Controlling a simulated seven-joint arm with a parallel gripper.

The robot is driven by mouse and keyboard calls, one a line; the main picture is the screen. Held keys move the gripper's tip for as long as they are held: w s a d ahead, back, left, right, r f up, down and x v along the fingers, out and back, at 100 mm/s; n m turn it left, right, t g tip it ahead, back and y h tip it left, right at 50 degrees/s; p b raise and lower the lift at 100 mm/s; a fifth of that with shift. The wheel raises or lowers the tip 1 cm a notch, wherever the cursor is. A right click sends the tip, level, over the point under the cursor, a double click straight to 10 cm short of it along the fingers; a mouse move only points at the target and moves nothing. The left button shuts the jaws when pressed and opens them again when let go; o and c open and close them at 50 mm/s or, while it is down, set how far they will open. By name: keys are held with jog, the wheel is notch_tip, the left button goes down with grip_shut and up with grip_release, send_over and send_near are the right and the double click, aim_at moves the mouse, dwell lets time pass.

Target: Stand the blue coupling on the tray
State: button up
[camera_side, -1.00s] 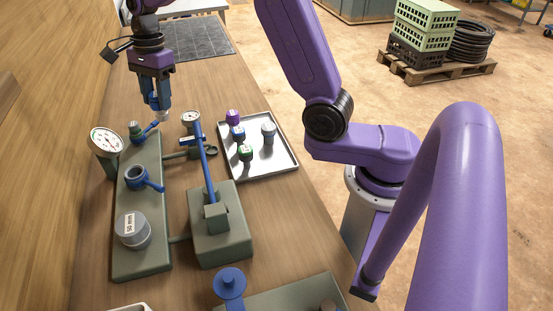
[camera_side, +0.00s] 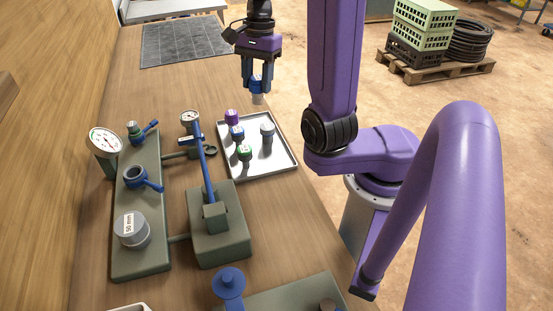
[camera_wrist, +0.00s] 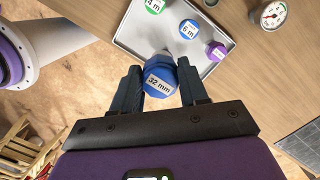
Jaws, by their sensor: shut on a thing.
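My gripper (camera_side: 257,84) is shut on the blue coupling, whose blue hexagonal top carries a "32 mm" label in the wrist view (camera_wrist: 160,77). Its pale grey lower end (camera_side: 257,99) hangs downward below the fingers in the side view, roughly upright. The coupling is in the air, in the picture just above the far right corner of the tray (camera_side: 272,164). The tray is shallow and light grey, and also shows in the wrist view (camera_wrist: 133,38). The fingers stand on either side of the coupling's top.
On the tray stand a purple-topped part (camera_side: 231,116), a smaller blue-topped part (camera_side: 237,132), a green-topped part (camera_side: 244,152) and a grey part (camera_side: 267,131). The tray's near right area is bare. A manifold with gauge (camera_side: 105,142), valves and blue lever (camera_side: 207,170) stands left.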

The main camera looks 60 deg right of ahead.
jog(key=s+a+f, duration=0.1)
jog(key=s+a, duration=0.1)
jog(key=s, duration=0.8)
jog(key=s+a+f, duration=0.2)
jog(key=s, duration=0.8)
jog(key=shift+w+d+f, duration=0.35)
jog(key=shift+w+f, duration=1.2)
jog(key=shift+w, duration=0.75)
jog(key=shift+w+d+f, duration=0.35)
jog(key=shift+w+f, duration=1.2)
jog(key=shift+w, duration=0.8)
jog(key=shift+w+d+f, duration=0.35)
jog(key=shift+w+f, duration=1.2)
jog(key=shift+w, duration=0.75)
jog(key=shift+w+f, duration=0.1)
jog(key=shift+f, duration=1.55)
jog(key=shift+f, duration=0.1)
jog(key=o, duration=1.2)
jog(key=shift+c, duration=0.2)
